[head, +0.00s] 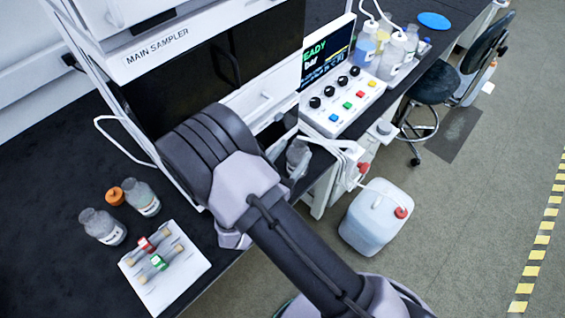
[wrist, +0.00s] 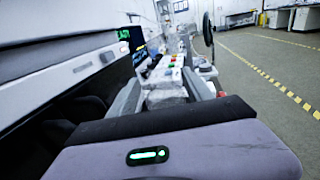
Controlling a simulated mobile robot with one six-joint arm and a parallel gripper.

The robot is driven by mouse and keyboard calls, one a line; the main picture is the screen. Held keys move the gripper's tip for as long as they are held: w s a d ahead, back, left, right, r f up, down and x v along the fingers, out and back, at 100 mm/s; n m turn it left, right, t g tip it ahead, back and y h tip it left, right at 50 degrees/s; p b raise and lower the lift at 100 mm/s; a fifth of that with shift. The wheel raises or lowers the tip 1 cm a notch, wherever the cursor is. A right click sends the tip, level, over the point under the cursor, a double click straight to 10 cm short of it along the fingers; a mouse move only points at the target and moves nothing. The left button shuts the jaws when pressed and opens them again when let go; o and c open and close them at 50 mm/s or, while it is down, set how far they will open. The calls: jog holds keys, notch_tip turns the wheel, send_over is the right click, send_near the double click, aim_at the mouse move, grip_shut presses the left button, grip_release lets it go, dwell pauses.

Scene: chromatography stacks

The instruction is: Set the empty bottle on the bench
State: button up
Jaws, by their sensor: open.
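A clear bottle (head: 296,151) stands at the front of the main sampler stack, partly hidden behind my arm in the head view. My gripper (head: 298,166) is at this bottle, its fingers mostly hidden. In the wrist view, my gripper (wrist: 168,92) is open, with a clear, pale shape between the fingers that looks like the bottle (wrist: 166,98). I cannot tell whether the fingers touch it. The dark bench (head: 50,235) has two more clear bottles at the left, one (head: 101,227) nearer and one (head: 142,198) farther.
An orange cap (head: 114,196) lies by the two bottles. A white tray (head: 195,280) with capped tubes is at the bench's front edge. A control panel (head: 343,103) stands right of the stack. A white canister (head: 377,217) is on the floor. The far left bench is clear.

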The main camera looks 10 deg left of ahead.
jog(key=p+v, duration=0.2)
jog(key=v, duration=0.7)
jog(key=s+d+r+m+g+h, duration=0.1)
jog(key=s+d+r+m+g, duration=0.2)
jog(key=d+r+m+g, duration=0.5)
jog(key=s+d+r+m+g+h, duration=0.2)
jog(key=d+r+m+g, duration=0.4)
jog(key=d+m, duration=0.45)
jog(key=s+d+r+m+g+y, duration=0.1)
jog(key=s+r+m+g+y, duration=0.15)
jog(key=s+m+y, duration=0.55)
jog(key=a+r+m+t+y, duration=0.3)
jog(key=r+m+t+y, duration=0.2)
jog(key=r+m, duration=0.3)
jog(key=shift+w+t, duration=0.45)
jog(key=shift+t, duration=0.1)
jog(key=shift+a+m, duration=0.1)
jog(key=shift+m, duration=0.15)
